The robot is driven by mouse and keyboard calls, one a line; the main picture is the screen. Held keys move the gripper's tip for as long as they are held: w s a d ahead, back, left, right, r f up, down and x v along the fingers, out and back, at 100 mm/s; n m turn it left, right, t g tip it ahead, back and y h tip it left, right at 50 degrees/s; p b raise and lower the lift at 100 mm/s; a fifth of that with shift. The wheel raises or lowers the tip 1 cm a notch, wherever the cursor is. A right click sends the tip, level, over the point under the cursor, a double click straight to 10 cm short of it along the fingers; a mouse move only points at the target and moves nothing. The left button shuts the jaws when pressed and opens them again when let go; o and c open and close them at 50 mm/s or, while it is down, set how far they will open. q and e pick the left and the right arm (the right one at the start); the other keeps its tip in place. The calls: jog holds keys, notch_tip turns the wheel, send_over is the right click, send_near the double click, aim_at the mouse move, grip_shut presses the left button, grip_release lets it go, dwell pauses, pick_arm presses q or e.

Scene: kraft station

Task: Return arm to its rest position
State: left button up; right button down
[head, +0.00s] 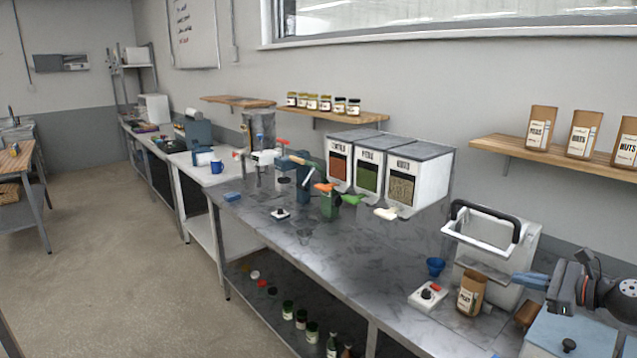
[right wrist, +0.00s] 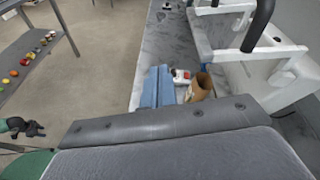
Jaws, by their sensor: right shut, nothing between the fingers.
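My right gripper (head: 520,279) comes in from the right in the head view, above the near right end of the steel bench (head: 375,285). Its blue fingers are shut with nothing between them. In the right wrist view the closed fingers (right wrist: 157,88) point along the bench. A brown paper bag (head: 471,293) stands upright just left of the fingertips in the head view. The bag (right wrist: 200,87) also shows beside the fingers in the wrist view, apart from them as far as I can tell. My left gripper does not show in the head view.
A white machine with a black handle (head: 487,222) stands behind the bag. A white box with a red button (head: 428,295) and a blue cup (head: 435,266) are left of it. A light-blue box (head: 570,335) sits near right.

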jog(key=s+a+f+m+t+h, duration=0.1)
jog(key=s+f+m+h, duration=0.55)
jog(key=f+m, duration=0.7)
jog(key=s+f+m+t+h, duration=0.1)
jog(key=s+f+m+h, duration=0.6)
jog(key=f+m, duration=0.7)
jog(key=s+a+f+m+g+y, duration=0.2)
jog(key=s+a+f+m+g, duration=0.25)
jog(key=s+a+m, duration=0.65)
jog(key=s+a+f+m+g+y, duration=0.25)
jog(key=s+a+m+g, duration=0.5)
jog(key=a, duration=0.55)
notch_tip(320, 180, down, 25)
jog(key=a+t+b, duration=0.1)
jog(key=b, duration=0.1)
jog(key=s+f, duration=0.4)
jog(key=f, duration=0.9)
jog(key=s+f, duration=0.4)
jog(key=f, duration=0.9)
jog(key=shift+a+f+g+b, duration=0.15)
jog(key=shift+a+g+b, duration=0.15)
jog(key=shift+g+b, duration=0.1)
